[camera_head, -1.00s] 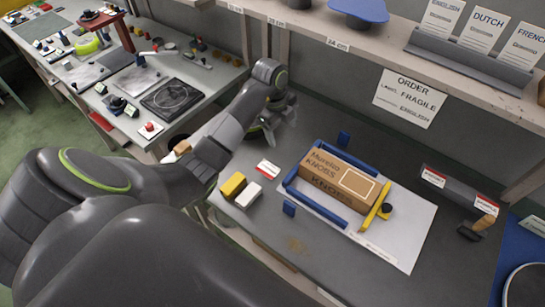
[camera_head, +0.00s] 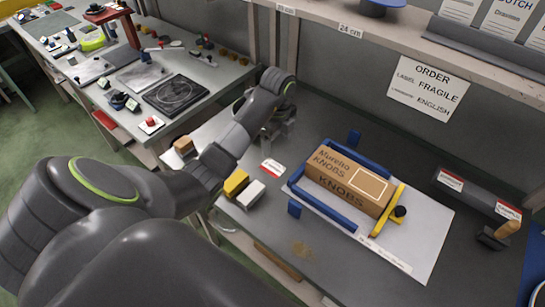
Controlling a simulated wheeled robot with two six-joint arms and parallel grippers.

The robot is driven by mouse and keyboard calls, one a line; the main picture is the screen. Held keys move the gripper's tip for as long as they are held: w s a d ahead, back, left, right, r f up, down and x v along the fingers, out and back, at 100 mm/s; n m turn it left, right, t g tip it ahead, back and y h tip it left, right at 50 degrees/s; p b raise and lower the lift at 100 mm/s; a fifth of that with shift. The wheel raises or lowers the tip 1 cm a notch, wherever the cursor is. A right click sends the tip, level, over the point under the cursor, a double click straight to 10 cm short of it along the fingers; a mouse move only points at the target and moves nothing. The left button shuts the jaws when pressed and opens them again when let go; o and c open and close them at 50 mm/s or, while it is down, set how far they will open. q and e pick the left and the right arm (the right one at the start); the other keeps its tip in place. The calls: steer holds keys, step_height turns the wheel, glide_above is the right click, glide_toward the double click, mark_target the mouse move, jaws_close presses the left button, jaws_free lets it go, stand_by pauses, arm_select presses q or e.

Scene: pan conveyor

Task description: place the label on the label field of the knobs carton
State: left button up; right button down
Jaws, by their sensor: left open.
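The brown knobs carton (camera_head: 336,183) lies in a blue corner fixture (camera_head: 325,211) on a white board. Its label field (camera_head: 370,184) is a white outline on the right part of the top, and it looks bare. A small white label with a red band (camera_head: 273,168) lies on the grey bench left of the carton. My left gripper (camera_head: 262,138) is open above the bench, behind the label and left of the carton, touching neither; its fingertips are partly hidden by my arm. My right gripper is out of view.
A yellow block (camera_head: 236,183) and a white block (camera_head: 250,194) sit left of the fixture. A yellow bar (camera_head: 388,211) stands at the carton's right end. A grey holder with red-white labels (camera_head: 450,181) is at right. The order sign (camera_head: 428,87) reads FRAGILE, ENGLISH.

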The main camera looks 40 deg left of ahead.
arm_select(q)
steer(key=b, duration=0.4)
glide_above(275, 169)
steer(key=f, duration=0.5)
steer(key=shift+w, duration=0.35)
steer(key=shift+s+f+b, duration=0.1)
steer(key=shift+f+b, duration=0.5)
steer(key=shift+f, duration=0.05)
steer(key=shift+s+f+b, duration=0.15)
steer(key=shift+f+b, duration=0.3)
steer(key=shift+f, duration=0.05)
step_height(275, 169, down, 2)
steer(key=shift+s+p, duration=0.15)
steer(key=shift+p, duration=0.45)
steer(key=shift+f, duration=0.5)
steer(key=shift+a, duration=0.1)
steer(key=c, duration=1.1)
steer(key=shift+c, duration=0.2)
